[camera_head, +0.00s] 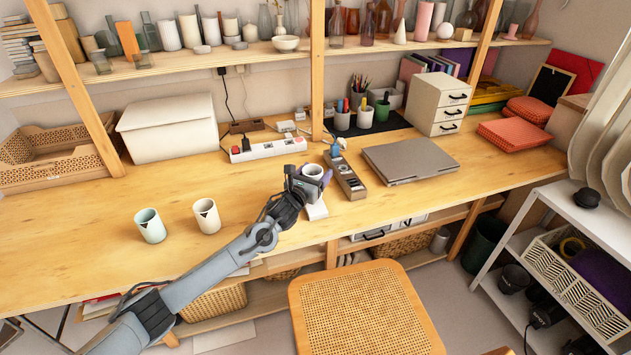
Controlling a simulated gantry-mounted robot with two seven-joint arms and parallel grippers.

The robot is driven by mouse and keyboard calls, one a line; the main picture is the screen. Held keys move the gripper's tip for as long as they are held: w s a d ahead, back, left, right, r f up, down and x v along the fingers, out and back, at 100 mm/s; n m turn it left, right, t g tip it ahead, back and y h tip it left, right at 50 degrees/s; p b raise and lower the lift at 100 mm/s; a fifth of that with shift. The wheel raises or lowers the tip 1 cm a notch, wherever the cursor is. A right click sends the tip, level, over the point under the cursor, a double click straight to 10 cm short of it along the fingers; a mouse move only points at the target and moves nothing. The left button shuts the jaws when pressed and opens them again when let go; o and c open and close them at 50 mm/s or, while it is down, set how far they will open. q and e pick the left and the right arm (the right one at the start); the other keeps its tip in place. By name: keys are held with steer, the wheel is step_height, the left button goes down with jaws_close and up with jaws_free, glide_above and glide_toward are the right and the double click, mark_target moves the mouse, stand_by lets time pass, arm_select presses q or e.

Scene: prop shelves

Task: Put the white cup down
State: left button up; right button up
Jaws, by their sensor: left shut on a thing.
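My left gripper (312,181) reaches in from the lower left over the wooden table (265,225). It is shut on a white cup (314,170), whose round open rim faces up. The gripper hides most of the cup's side. I cannot tell whether its base touches the table. Two more cups stand upright to the left: a pale one with a dark triangle mark (150,226) and a cream one, also with a dark mark (207,217). My right gripper is not in view.
A grey box-like device (346,178) lies close right of the held cup, beside a closed laptop (410,161). A white flat item (316,210) lies just below the gripper. A white power strip (268,149) is behind. The table's left-middle is clear.

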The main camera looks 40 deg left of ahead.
arm_select(q)
step_height(320, 180, down, 2)
stand_by(0.4)
steer(key=shift+f+b, duration=0.2)
steer(key=shift+b, duration=0.1)
steer(key=o, duration=1.2)
steer(key=shift+r, duration=0.1)
